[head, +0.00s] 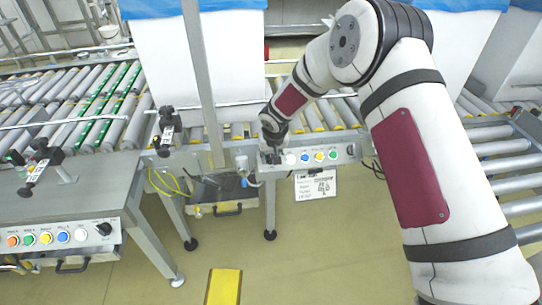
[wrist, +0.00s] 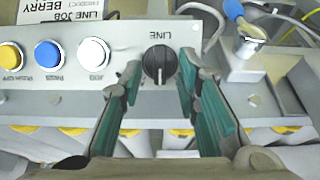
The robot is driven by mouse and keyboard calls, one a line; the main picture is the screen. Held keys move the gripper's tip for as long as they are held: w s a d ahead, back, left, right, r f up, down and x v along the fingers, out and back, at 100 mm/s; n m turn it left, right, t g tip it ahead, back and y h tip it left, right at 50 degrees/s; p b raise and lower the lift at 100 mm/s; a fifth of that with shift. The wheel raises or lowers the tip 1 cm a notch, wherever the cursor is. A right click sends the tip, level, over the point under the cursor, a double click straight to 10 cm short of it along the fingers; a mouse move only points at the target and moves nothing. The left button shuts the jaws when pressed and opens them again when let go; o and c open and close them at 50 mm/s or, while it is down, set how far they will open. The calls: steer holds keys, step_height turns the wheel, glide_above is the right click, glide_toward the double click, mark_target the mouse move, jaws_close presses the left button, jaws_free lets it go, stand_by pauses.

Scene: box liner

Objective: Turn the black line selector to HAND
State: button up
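The black line selector (wrist: 159,64) is a round knob with a raised bar on a grey panel (wrist: 120,52). In the wrist view the panel is upside down, with "LINE" printed above the knob. The bar stands roughly upright in the picture; I cannot read any position marks. My gripper (wrist: 160,72) is open, with a teal-padded finger on each side of the knob and visible gaps between. In the head view my gripper (head: 273,143) is at the left end of the panel (head: 342,153) and hides the knob.
White (wrist: 93,52), blue (wrist: 48,55) and yellow (wrist: 10,56) buttons sit beside the knob. A cable gland (wrist: 248,38) and a metal bracket (wrist: 290,90) are on the other side. Another button panel (head: 70,237) with its own black selector (head: 103,228) is at the left.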

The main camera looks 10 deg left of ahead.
steer(key=shift+w+f, duration=0.1)
steer(key=shift+f, duration=0.05)
jaws_close()
